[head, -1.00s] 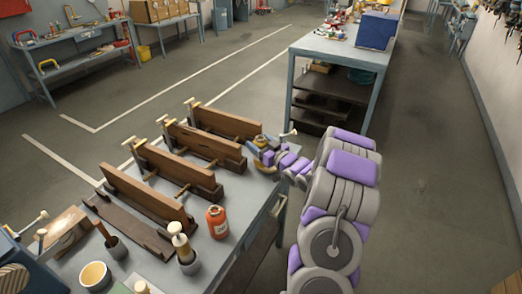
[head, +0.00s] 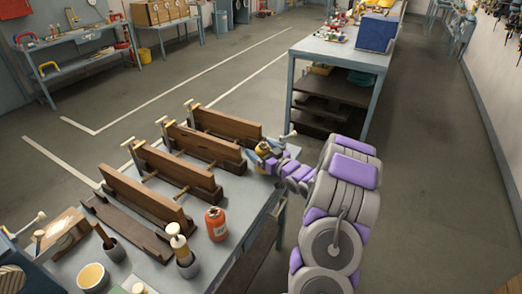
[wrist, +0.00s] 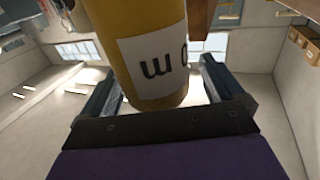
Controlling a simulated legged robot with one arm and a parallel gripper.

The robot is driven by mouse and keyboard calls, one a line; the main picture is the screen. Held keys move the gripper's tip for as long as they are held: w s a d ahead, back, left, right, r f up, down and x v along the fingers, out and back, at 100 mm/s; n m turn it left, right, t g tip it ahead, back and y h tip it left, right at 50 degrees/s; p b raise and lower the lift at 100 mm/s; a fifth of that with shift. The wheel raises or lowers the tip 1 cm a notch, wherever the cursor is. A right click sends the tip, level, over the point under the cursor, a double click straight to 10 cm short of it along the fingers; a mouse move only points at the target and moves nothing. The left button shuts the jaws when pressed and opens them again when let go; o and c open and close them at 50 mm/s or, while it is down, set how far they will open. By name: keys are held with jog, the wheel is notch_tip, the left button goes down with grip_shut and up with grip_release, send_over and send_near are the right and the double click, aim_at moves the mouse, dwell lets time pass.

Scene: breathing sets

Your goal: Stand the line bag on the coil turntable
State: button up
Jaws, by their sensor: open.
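A yellow cylinder with a white label and dark letters fills the upper middle of the wrist view (wrist: 150,50); I take it to be the line bag. My gripper (wrist: 165,95) is open, with one dark blue finger on each side of it. Gaps show beside the fingers, so no grip shows. In the head view my gripper (head: 262,151) is at the far right corner of the near bench, with a small patch of yellow at it. I cannot pick out the coil turntable in these views.
A second bench with a blue box (head: 376,33) stands behind. Floor at right is clear.

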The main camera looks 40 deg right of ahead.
jog(key=s+p, duration=0.2)
jog(key=s, duration=1)
jog(key=w+a+r+n+g+h, duration=0.1)
jog(key=w+a+g+h, duration=0.15)
jog(key=w+g, duration=0.25)
jog(key=s+a+r+g, duration=0.4)
jog(key=s+a+g, duration=0.1)
jog(key=a, duration=0.3)
jog(key=s+a+r+g+y, duration=0.1)
jog(key=s+a+r+g, duration=0.2)
jog(key=s+a, duration=1)
jog(key=s+a+r+m+g+y, duration=0.1)
jog(key=s+a+g, duration=0.5)
jog(key=s+a, duration=0.7)
jog(key=s+r, duration=0.1)
jog(key=s, duration=0.3)
jog(key=shift+s+r+g, duration=0.2)
jog(key=shift+r+g, duration=0.2)
jog(key=shift+y, duration=0.25)
